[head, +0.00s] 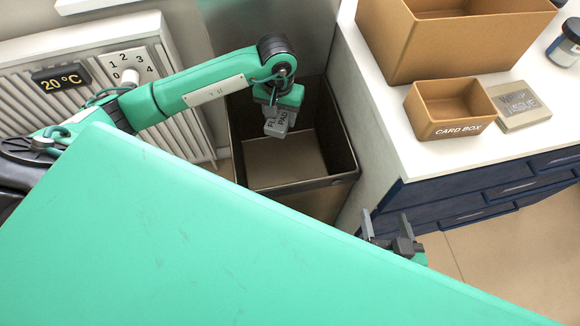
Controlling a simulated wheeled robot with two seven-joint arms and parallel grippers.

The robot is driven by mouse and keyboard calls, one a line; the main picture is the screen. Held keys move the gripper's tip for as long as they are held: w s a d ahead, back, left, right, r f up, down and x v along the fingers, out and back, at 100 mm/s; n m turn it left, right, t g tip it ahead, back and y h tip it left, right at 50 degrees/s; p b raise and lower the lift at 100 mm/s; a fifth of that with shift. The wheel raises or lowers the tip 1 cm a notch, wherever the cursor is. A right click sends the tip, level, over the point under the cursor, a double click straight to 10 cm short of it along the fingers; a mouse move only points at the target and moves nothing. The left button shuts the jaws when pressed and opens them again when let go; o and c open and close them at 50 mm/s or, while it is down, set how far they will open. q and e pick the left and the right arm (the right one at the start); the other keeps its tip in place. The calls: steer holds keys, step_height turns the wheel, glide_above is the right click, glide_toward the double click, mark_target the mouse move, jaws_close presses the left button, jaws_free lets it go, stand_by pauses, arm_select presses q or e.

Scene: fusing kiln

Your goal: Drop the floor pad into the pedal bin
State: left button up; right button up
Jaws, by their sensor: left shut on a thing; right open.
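The floor pad (283,122) is a small grey block with dark lettering, partly covered by the fingers. My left gripper (277,112) is shut on it and holds it over the open mouth of the bin. The bin (250,182) is a brown, square-mouthed container with a dark rim, standing on the floor between the radiator and the white counter. Its inside looks empty where I can see it; its pedal is not visible. My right gripper (390,228) is open and empty, low in front of the counter's corner, partly hidden behind a large green surface.
The white counter (400,150) at right carries a large cardboard box (440,50), a small card box (450,108), a wipe tissue pack (519,104) and a jar (567,45). Blue drawers (480,190) are below. A white radiator (190,135) stands at left.

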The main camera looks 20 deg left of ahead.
arm_select(q)
steer(key=o, duration=1)
steer(key=shift+c, duration=0.2)
steer(key=shift+r, duration=0.1)
steer(key=shift+r, duration=0.35)
step_height(320, 180, up, 13)
steer(key=p, duration=0.2)
arm_select(e)
steer(key=d+g, duration=0.1)
steer(key=d+g+h, duration=0.1)
steer(key=d, duration=0.1)
steer(key=shift+s+f+h, duration=0.15)
steer(key=shift+f+h, duration=0.15)
steer(key=shift+f, duration=0.1)
